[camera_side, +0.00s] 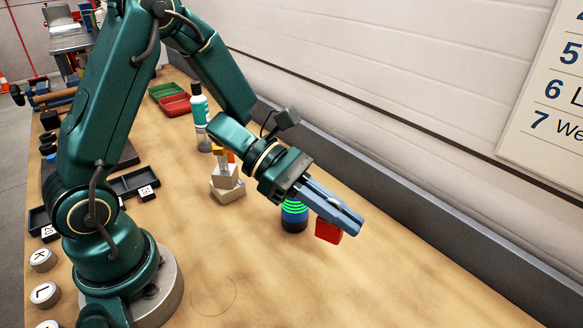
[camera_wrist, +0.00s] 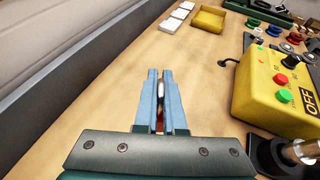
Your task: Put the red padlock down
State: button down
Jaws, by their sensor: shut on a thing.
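The red padlock (camera_side: 328,232) hangs below the fingers of my gripper (camera_side: 352,222) in the side view, with its red body low over the wooden bench. My gripper is shut on it, and the blue fingers hide its upper part. I cannot tell whether its underside touches the bench. In the wrist view my gripper (camera_wrist: 160,75) points over bare wood, with only a narrow gap between the fingers. A sliver of metal and reddish colour, likely the padlock (camera_wrist: 160,108), shows in that gap.
The wrist view shows a yellow control box (camera_wrist: 275,92) at right and a yellow tray (camera_wrist: 208,19). Bench right of the padlock is clear.

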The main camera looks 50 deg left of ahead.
aim_at(340, 240)
jog(key=shift+d+f, duration=0.2)
jog(key=shift+f, duration=0.6)
jog(key=shift+d+f, duration=0.25)
jog(key=shift+f, duration=0.55)
jog(key=shift+d+f, duration=0.2)
jog(key=shift+f, duration=0.6)
jog(key=shift+f, duration=0.6)
jog(key=c, duration=1)
grip_release()
jog(key=shift+r, duration=0.15)
